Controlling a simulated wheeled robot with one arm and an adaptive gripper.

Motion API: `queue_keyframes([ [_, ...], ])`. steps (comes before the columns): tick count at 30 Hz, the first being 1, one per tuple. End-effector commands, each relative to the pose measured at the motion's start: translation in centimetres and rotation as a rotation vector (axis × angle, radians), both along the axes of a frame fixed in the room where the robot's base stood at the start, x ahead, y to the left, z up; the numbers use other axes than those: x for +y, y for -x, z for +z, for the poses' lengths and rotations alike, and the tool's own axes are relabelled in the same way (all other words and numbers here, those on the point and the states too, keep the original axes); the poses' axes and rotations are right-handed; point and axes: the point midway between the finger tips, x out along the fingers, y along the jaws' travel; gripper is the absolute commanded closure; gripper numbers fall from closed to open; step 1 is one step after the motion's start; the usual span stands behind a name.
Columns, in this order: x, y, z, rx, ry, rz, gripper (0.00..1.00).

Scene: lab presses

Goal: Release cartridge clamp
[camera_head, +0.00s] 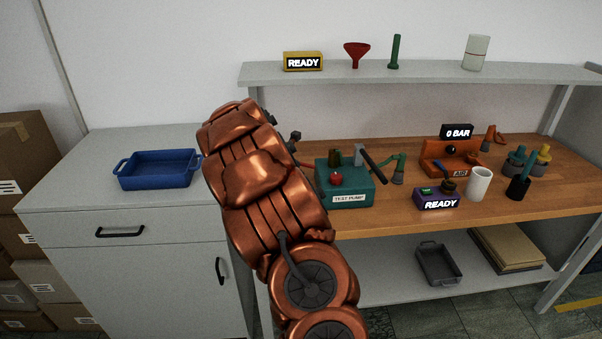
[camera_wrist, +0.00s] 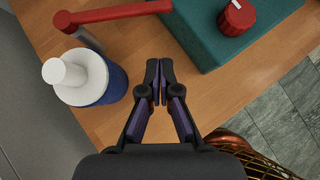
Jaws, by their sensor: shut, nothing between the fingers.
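In the wrist view, a red lever (camera_wrist: 118,14) reaches across the wooden bench top from a thicker red end at the left. A blue cylinder with a white stepped top (camera_wrist: 75,78), perhaps the cartridge, stands just in front of that end. I cannot tell whether the lever bears on it. My gripper (camera_wrist: 160,65) is shut and empty, pointing at the bench top right of the cylinder, with the lever's free end beyond its tips. A teal test pump (camera_head: 345,186) with a red knob (camera_wrist: 236,16) is to the right. In the head view my copper arm hides most of the clamp area.
A blue tray (camera_head: 160,169) sits on the grey cabinet at left. Right of the pump are a purple READY box (camera_head: 437,199), an orange 0 BAR unit (camera_head: 452,166), a white cup (camera_head: 479,184) and a black holder (camera_head: 518,189). A shelf (camera_head: 430,73) runs above the bench.

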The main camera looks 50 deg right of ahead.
Motion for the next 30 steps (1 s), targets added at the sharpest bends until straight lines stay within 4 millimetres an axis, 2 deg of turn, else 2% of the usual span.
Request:
queue_keyframes([
  [9, 3.3, 0.5, 3.0, -0.002, -0.001, 0.005, 1.0],
  [16, 5.2, 0.9, 5.0, -0.005, -0.001, 0.006, 1.0],
  [22, 6.0, 1.2, 6.0, -0.001, 0.0, 0.003, 1.0],
  [30, 6.2, 1.3, 6.2, -0.001, -0.001, 0.003, 1.0],
])
